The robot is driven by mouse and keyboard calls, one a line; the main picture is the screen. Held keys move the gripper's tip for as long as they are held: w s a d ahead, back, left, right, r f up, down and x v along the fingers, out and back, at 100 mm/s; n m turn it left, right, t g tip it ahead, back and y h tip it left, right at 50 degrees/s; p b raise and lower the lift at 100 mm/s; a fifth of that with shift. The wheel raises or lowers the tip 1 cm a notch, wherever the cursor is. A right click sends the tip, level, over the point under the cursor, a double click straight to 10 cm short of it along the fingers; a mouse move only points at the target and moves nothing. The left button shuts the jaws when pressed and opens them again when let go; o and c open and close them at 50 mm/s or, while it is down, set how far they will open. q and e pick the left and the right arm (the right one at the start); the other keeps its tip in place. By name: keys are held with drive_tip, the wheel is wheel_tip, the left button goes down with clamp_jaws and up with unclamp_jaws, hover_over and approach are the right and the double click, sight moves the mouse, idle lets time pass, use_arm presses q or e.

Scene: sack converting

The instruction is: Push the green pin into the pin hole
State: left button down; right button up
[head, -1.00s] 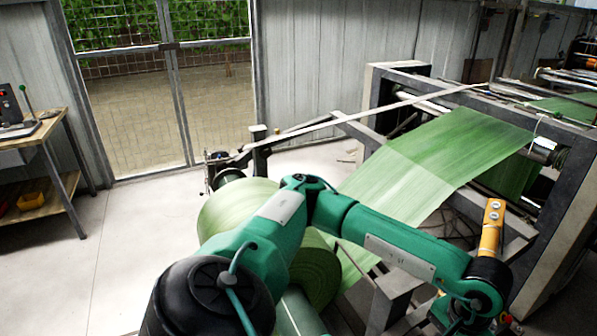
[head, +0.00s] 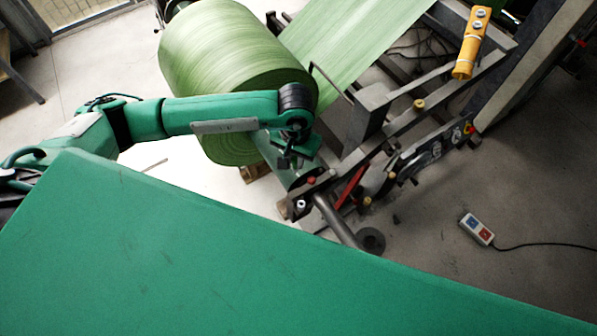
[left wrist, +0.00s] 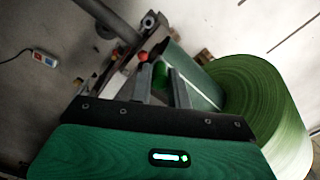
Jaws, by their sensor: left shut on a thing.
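My left gripper (head: 290,163) is at the roll stand, beside the end of the green roll. In the left wrist view its two fingers (left wrist: 162,88) are shut on the green pin (left wrist: 159,71), whose rounded green end shows between them. A red knob (left wrist: 142,56) is just beyond the fingers, on the stand's frame; a red knob also shows in the head view (head: 311,180). The pin hole cannot be made out; the gripper and pin hide that area. I cannot tell whether the pin touches the frame. My right gripper is not in view.
The large green roll (head: 225,60) lies close behind my left arm. A red lever (head: 350,187) and a dark bar (head: 340,220) stick out near the gripper. A yellow control handle (head: 471,42) hangs farther back. A corded pendant (head: 477,229) lies on the clear floor.

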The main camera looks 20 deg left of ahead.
use_arm(q)
drive_tip(key=s+d+f, duration=0.2)
drive_tip(key=d+f, duration=0.1)
drive_tip(key=f, duration=0.4)
drive_tip(key=shift+b, duration=0.3)
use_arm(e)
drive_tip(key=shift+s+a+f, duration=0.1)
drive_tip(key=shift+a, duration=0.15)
use_arm(q)
drive_tip(key=shift+s, duration=0.1)
drive_tip(key=shift+s+a+f+b, duration=0.1)
drive_tip(key=shift+s+f+b, duration=0.05)
drive_tip(key=shift+f+b, duration=3.25)
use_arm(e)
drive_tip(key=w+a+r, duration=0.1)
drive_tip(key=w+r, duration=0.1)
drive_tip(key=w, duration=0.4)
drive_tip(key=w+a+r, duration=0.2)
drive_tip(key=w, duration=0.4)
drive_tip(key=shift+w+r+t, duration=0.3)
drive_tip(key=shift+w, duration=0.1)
use_arm(q)
drive_tip(key=shift+r, duration=0.25)
